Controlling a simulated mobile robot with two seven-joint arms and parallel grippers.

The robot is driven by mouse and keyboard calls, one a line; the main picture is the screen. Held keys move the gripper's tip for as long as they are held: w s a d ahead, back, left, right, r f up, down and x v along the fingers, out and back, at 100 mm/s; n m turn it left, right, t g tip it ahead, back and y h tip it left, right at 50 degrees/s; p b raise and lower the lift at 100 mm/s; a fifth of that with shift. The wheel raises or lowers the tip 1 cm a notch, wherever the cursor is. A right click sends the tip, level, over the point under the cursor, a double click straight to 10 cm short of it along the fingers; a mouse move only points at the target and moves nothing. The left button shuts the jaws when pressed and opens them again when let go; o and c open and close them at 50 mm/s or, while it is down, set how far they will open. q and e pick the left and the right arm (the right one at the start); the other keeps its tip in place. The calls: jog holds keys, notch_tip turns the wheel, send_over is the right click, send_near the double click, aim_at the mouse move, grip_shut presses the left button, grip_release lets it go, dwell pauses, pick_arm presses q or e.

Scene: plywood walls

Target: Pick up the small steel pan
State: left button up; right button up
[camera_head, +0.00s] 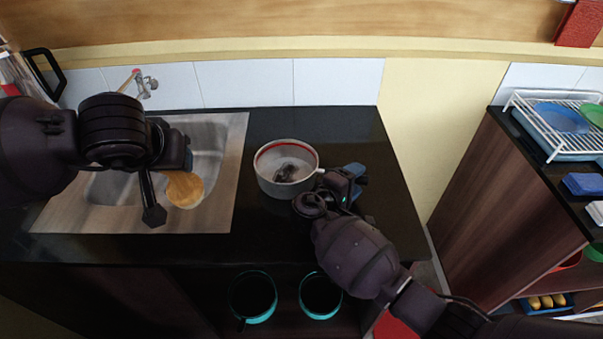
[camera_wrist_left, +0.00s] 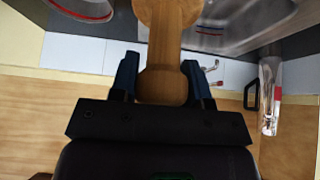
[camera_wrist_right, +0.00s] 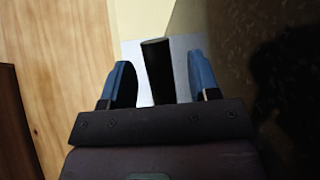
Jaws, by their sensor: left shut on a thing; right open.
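The small steel pan (camera_head: 267,181), round with a red line inside its rim, stands on the dark counter right of the sink. Something dark lies or is reflected inside it. My right gripper (camera_head: 344,184) is at the pan's right side, where its handle points. In the right wrist view a black handle (camera_wrist_right: 158,72) stands between the open blue fingers (camera_wrist_right: 158,85), apparently not gripped. My left gripper (camera_head: 180,160) is over the sink, shut on a wooden utensil (camera_wrist_left: 162,50), whose round tan end (camera_head: 184,190) shows below. The pan's rim (camera_wrist_left: 82,8) is also in the left wrist view.
A steel sink (camera_head: 215,205) with a tap (camera_head: 146,86) fills the counter's left part. Two dark teal-rimmed pots (camera_head: 252,297) sit below the counter. A white dish rack (camera_head: 545,130) stands on another counter at right, across a gap.

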jog(key=shift+w+d, duration=0.35)
jog(key=shift+d, duration=0.05)
jog(key=shift+c, duration=0.3)
grip_shut()
